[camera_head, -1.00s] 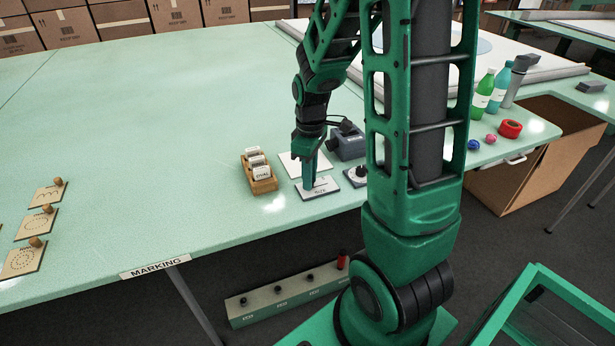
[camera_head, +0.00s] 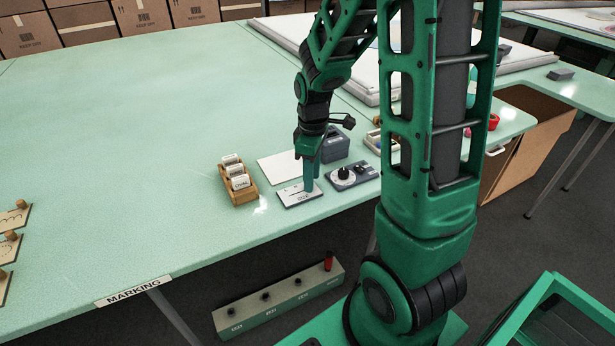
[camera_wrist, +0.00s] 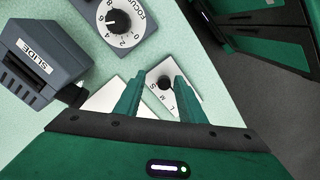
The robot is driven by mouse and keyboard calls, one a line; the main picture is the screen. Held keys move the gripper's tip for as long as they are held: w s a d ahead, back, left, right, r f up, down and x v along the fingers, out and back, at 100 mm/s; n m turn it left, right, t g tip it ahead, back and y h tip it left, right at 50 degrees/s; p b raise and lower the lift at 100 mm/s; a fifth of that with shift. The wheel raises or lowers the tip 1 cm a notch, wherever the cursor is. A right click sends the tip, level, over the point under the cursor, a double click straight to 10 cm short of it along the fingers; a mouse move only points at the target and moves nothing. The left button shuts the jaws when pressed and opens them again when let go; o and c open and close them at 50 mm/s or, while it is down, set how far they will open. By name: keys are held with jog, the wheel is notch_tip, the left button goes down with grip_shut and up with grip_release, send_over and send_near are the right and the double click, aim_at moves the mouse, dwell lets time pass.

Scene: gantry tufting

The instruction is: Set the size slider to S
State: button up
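The size slider (camera_head: 299,198) is a flat white plate marked SIZE near the front edge of the green table. In the wrist view the slider plate (camera_wrist: 152,73) shows the letters S, M and L. Its round black knob (camera_wrist: 165,84) is nearest the S end of the row, though the angle makes its exact place hard to tell. My gripper (camera_head: 308,188) points down over the plate. In the wrist view my gripper (camera_wrist: 160,76) has its two green fingers apart, with the knob showing between the tips. I cannot tell whether either finger touches it.
A dial box (camera_head: 352,174), also in the wrist view (camera_wrist: 117,20), is right of the slider. A grey SLIDE box (camera_head: 334,145) and white sheet (camera_head: 279,167) are behind. A wooden card holder (camera_head: 238,182) is left. The table's left is mostly clear.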

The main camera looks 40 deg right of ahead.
jog(key=shift+a, duration=0.2)
notch_tip(320, 180, up, 11)
jog(key=shift+f, duration=0.2)
dwell(0.4)
dwell(0.4)
jog(key=s+d+r+m, duration=0.1)
jog(key=s+d+m, duration=0.2)
jog(key=s+m, duration=1.1)
jog(key=s, duration=0.8)
jog(key=shift+r, duration=0.1)
